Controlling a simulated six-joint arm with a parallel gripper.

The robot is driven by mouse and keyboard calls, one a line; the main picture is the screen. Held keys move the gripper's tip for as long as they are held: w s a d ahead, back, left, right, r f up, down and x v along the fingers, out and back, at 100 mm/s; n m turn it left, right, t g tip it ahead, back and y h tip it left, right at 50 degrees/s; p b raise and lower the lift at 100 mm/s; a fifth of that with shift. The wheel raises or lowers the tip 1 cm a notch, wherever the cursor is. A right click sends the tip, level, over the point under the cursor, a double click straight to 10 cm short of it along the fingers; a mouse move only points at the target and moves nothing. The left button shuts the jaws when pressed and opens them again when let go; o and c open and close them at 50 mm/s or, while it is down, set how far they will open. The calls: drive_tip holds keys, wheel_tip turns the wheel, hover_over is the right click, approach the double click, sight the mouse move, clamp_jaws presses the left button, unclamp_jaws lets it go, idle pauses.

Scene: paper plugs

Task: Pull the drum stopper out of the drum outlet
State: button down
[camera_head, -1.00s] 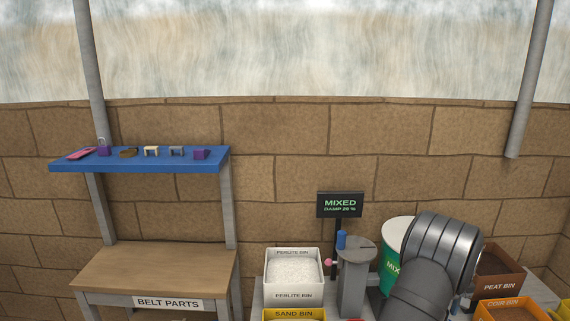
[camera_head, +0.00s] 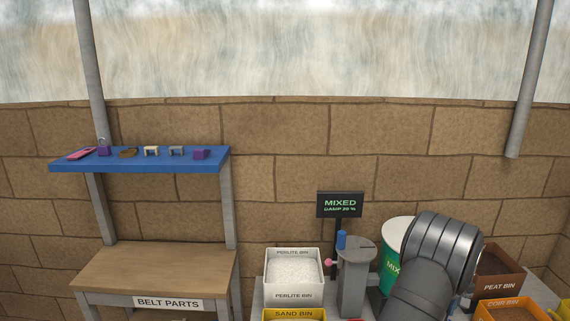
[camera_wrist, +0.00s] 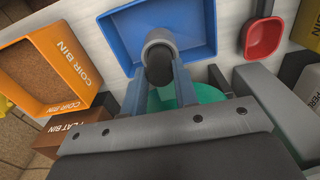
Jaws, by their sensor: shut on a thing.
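In the wrist view my gripper (camera_wrist: 160,74) has its two blue-grey fingers on either side of a dark round piece, which I take to be the drum stopper (camera_wrist: 159,67). The gripper is shut on it. A grey round rim, apparently the drum outlet (camera_wrist: 160,36), curves around the far side of the stopper. I cannot tell how deep the stopper sits in it. The green drum (camera_wrist: 208,93) shows partly below the fingers. In the head view, the white-topped drum (camera_head: 395,235) stands behind my dark arm, which hides the gripper, outlet and stopper.
A blue tray (camera_wrist: 200,35) lies beyond the outlet, with a red scoop (camera_wrist: 263,38) to its right. The orange coir bin (camera_wrist: 75,93) and brown peat bin (camera_wrist: 55,140) are at left. A grey post (camera_head: 352,285) stands left of the drum.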

drive_tip(key=shift+r, duration=0.75)
idle(0.7)
drive_tip(key=shift+r, duration=2.2)
drive_tip(key=shift+r, duration=1.5)
